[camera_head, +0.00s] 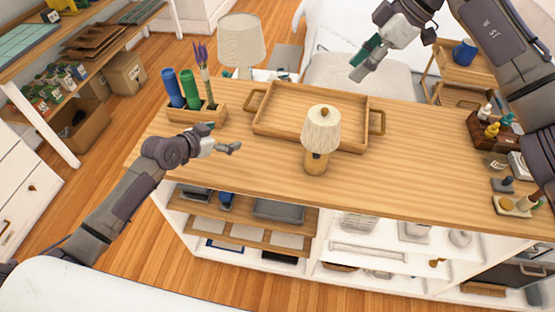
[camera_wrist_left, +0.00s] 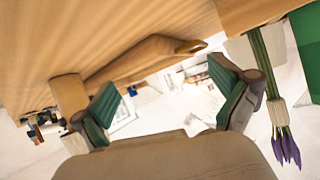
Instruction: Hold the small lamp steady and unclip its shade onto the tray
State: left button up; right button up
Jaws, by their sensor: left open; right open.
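The small lamp (camera_head: 317,163) stands upright on the wooden counter in the head view, with its cream pleated shade (camera_head: 322,130) on top. The wooden tray (camera_head: 270,128) lies just behind it, and the lamp hides part of the tray's front edge. My left gripper (camera_head: 222,138) is open and empty above the counter, left of the lamp and apart from it. In the left wrist view, which looks upside down, the lamp base (camera_wrist_left: 68,92) and the tray (camera_wrist_left: 150,55) show beyond the open left fingers (camera_wrist_left: 165,90). My right gripper (camera_head: 364,60) is open and empty, high behind the tray.
A wooden holder (camera_head: 190,114) with blue and green bottles and purple-tipped stems stands close behind my left gripper. A larger lamp (camera_head: 241,40) is behind the counter. Small bottles in a crate (camera_head: 482,135) and other items occupy the right end. The counter right of the lamp is clear.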

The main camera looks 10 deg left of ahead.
aim_at(317, 155)
pick_arm(q)
jog(key=s+d+r+m+g+h, duration=0.1)
jog(key=s+d+m+h, duration=0.2)
jog(key=d, duration=0.6)
jog(key=s+d+r+m+g+h, duration=0.15)
jog(key=s+d, duration=0.25)
jog(key=d, duration=0.4)
jog(key=shift+n+t+h, duration=0.25)
jog(key=shift+n+h, duration=0.1)
jog(key=shift+h, duration=0.1)
jog(key=x, duration=1.4)
jog(key=shift+s+a+f, duration=0.1)
jog(key=shift+s+f, duration=0.05)
jog(key=shift+f, duration=0.25)
